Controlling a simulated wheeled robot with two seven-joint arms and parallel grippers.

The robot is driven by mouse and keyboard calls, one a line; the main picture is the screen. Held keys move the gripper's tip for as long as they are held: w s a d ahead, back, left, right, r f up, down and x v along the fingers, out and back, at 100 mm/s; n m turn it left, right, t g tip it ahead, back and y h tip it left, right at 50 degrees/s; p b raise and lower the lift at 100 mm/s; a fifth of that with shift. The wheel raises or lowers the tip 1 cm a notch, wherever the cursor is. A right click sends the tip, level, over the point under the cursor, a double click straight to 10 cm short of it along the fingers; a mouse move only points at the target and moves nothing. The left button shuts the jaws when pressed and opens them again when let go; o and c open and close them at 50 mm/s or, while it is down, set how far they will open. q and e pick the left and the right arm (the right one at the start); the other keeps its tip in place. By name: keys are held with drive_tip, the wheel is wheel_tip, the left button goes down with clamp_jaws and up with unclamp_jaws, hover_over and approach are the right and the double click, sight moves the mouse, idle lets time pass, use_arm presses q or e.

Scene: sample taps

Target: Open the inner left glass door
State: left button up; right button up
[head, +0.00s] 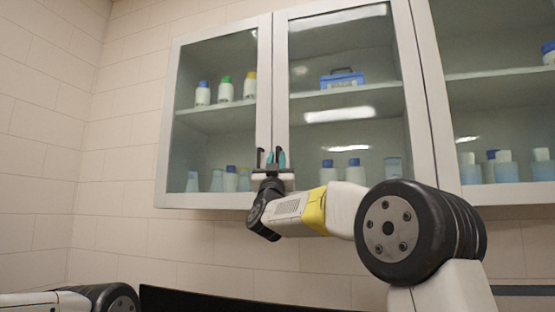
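A wall cabinet has several glass doors in light frames. The inner left glass door (350,140) is the second from the left and looks closed. Small dark upright bars, which look like handles, stand low by the seam on its left edge. My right gripper (275,160) points up in front of that seam. Its teal fingertips stand a little apart, one on each side of a dark bar. I cannot tell whether they touch it. My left gripper is out of view; only part of my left arm shows at the bottom left.
The leftmost glass door (215,140) looks closed, and another glass door (500,120) is at the right. Bottles and a blue case (342,79) stand on shelves behind the glass. The tiled wall (110,150) left of the cabinet is bare. A dark surface edge (220,302) shows below.

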drive_tip(key=shift+w+r, duration=0.35)
drive_tip(key=shift+c, duration=0.2)
clamp_jaws()
idle(1.1)
